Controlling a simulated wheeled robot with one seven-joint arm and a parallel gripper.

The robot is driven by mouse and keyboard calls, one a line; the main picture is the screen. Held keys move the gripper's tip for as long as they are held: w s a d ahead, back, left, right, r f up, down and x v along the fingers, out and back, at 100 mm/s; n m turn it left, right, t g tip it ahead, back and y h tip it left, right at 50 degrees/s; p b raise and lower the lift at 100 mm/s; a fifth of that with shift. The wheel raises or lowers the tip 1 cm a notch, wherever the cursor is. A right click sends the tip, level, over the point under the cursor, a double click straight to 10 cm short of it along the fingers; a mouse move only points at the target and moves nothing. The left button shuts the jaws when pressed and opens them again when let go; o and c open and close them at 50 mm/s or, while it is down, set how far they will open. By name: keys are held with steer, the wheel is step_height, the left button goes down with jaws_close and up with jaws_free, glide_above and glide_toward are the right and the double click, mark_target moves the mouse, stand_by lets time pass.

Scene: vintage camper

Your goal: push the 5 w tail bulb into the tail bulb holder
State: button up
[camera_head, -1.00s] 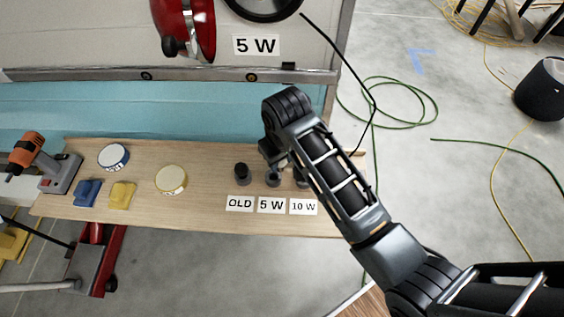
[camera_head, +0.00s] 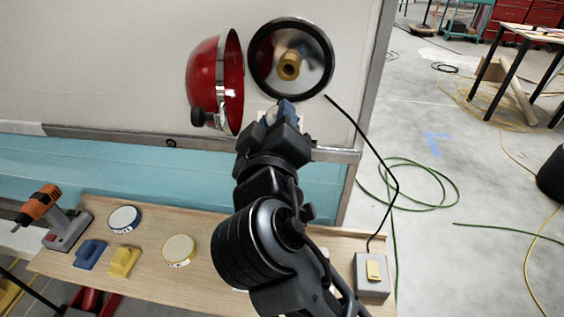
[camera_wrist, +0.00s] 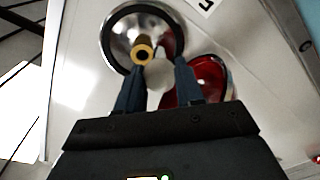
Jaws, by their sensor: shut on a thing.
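My gripper (camera_head: 276,114) is raised in front of the camper wall, just below the open tail lamp. In the wrist view my gripper (camera_wrist: 157,78) is shut on the pale, round tail bulb (camera_wrist: 158,76), which sits between its dark fingers. The brass tail bulb holder (camera_head: 289,66) sticks out from the middle of a shiny round reflector with a black rim (camera_head: 255,68). In the wrist view the holder (camera_wrist: 142,50) shows its open mouth just above the bulb in the picture. The bulb appears apart from the holder; its base is hidden.
The red lamp cover (camera_head: 206,78) stands open left of the reflector. A wooden bench (camera_head: 215,225) below carries an orange drill (camera_head: 40,203), blue and yellow pieces, two round tins and a grey switch box (camera_head: 372,277). A black cable (camera_head: 372,150) hangs right of the lamp.

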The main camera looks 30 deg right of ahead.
mark_target(276, 110)
steer(key=shift+t+h, duration=0.3)
steer(key=shift+t, duration=0.1)
steer(key=r, duration=0.1)
steer(key=s+r, duration=0.1)
steer(key=r, duration=0.1)
steer(key=shift+s+a+r, duration=0.3)
steer(key=shift+s+a, duration=0.05)
steer(key=shift+a, duration=0.05)
steer(key=shift+f, duration=0.1)
steer(key=shift+d+f+x, duration=0.1)
steer(key=shift+d+x, duration=0.05)
steer(key=shift+x, duration=1.35)
steer(key=shift+d+f+x, duration=0.15)
steer(key=shift+x, duration=1.4)
steer(key=shift+d+x, duration=0.2)
steer(key=shift+x, duration=1.4)
stand_by(0.8)
steer(key=shift+s+f, duration=0.1)
steer(key=o, duration=1.1)
